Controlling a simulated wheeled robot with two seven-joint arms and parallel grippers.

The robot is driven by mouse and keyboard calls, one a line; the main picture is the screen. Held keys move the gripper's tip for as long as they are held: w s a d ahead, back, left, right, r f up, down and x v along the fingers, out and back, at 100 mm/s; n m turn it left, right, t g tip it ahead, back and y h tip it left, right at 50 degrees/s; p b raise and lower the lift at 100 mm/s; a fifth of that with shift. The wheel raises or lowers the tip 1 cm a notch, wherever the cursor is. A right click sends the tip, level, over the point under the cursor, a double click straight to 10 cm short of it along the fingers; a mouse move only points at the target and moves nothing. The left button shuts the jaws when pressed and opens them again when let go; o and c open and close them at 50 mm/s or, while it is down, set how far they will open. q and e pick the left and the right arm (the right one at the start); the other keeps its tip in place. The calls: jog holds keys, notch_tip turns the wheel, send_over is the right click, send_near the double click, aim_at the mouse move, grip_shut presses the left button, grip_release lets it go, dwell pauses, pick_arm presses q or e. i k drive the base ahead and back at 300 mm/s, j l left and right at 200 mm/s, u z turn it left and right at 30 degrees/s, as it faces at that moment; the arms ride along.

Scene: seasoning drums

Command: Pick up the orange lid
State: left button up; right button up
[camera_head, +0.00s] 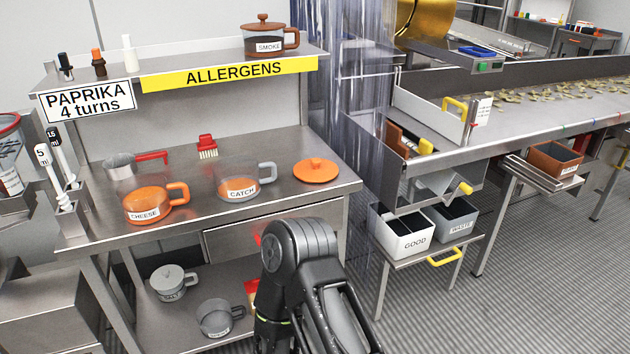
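The orange lid (316,171) lies flat on the steel bench top, near its right end, with its small knob up. Nothing touches it or covers it. Left of it stands a clear jar marked CATCH (239,187) with a grey handle and orange contents. Further left is a jar marked CHEESE (144,206) with an orange handle and orange contents, and no lid on it. One dark arm of mine rises at the bottom centre, in front of the bench and below the lid. Neither of my grippers shows.
A red brush (207,147) and a red-handled measuring cup (120,167) are on the bench. A lidded SMOKE jar (270,38) stands on the upper shelf. Grey pots (214,318) sit on the lower shelf. GOOD (402,236) and WASTE (452,218) bins stand at right.

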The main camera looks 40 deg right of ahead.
aim_at(315, 171)
jog(key=z, duration=1.55)
jog(key=i+j, duration=0.2)
jog(key=i, duration=0.3)
